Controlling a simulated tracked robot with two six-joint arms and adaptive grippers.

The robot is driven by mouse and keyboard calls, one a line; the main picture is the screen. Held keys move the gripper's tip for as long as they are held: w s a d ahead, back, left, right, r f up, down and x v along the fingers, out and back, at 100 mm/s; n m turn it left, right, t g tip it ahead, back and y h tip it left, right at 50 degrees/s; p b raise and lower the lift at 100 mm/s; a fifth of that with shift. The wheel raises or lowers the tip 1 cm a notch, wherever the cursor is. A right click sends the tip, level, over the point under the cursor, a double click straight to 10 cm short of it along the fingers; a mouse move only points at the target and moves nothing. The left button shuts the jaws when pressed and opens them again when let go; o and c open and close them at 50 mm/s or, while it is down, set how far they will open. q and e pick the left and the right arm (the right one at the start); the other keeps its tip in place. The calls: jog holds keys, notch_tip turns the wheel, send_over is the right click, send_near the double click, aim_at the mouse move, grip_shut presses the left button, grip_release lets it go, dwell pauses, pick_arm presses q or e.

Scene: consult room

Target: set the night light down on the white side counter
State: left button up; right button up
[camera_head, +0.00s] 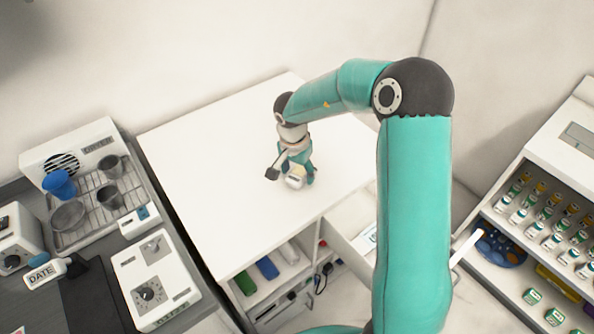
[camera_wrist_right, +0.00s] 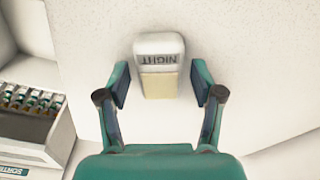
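The night light (camera_wrist_right: 159,68) is a small white block with a cream lower part, and its NIGHT label is upside down in the right wrist view. In the head view the night light (camera_head: 294,182) appears to rest on the white side counter (camera_head: 215,160). My right gripper (camera_wrist_right: 160,85) is open, with one finger on each side of the night light and a visible gap at both sides. In the head view my right gripper (camera_head: 291,172) partly hides the night light. My left gripper is not in view.
The counter top around the night light is clear. Under it are a shelf with binders (camera_head: 267,267) and an open drawer (camera_head: 350,240). A drying rack with cups (camera_head: 95,200) stands at left. A vial cabinet (camera_head: 545,170) stands at right.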

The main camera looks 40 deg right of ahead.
aim_at(295, 177)
dwell(0.3)
notch_tip(295, 177, up, 12)
jog(key=a, duration=0.1)
jog(key=shift+s+a, duration=0.2)
dwell(0.6)
